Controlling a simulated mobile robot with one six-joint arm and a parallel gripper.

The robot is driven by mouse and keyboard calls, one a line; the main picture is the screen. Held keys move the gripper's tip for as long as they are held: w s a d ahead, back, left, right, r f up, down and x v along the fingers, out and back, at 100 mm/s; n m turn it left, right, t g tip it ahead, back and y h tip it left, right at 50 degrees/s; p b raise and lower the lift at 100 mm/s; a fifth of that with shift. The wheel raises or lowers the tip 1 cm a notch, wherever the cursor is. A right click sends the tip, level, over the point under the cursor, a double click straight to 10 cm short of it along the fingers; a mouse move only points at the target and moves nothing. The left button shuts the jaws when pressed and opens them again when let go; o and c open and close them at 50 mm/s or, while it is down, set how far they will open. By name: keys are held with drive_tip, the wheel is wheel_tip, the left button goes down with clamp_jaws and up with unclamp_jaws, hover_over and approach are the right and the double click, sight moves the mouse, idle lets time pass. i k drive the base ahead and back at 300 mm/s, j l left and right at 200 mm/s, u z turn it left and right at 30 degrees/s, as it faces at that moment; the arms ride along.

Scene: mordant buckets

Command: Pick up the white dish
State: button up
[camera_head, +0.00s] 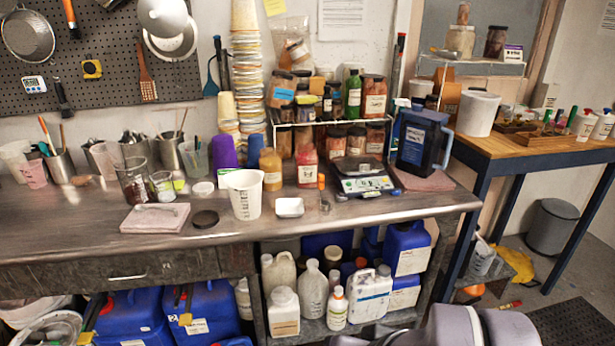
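The white dish (290,207) is a small, shallow, squarish dish. It sits upright on the metal bench (105,232) near its front edge, just right of a white measuring beaker (245,196) and left of a digital scale (363,184). The dish is in full view, and it looks empty. Grey rounded parts, likely of my own arm, show at the bottom right edge, well apart from the dish. My gripper itself is not in view.
A pink slab (155,218), a dark round lid (205,218) and a small orange-capped vial (321,181) are on the bench. Jars and bottles crowd behind. White jugs (312,289) and blue canisters (408,249) stand below. The bench strip in front of the dish is clear.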

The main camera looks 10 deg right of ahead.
sight(286, 208)
drive_tip(key=i+u, duration=0.2)
drive_tip(key=i, duration=0.25)
drive_tip(key=i+l+u, duration=0.15)
drive_tip(key=i, duration=0.35)
drive_tip(key=i+l+u, duration=0.2)
drive_tip(key=i, duration=0.25)
drive_tip(key=j, duration=0.1)
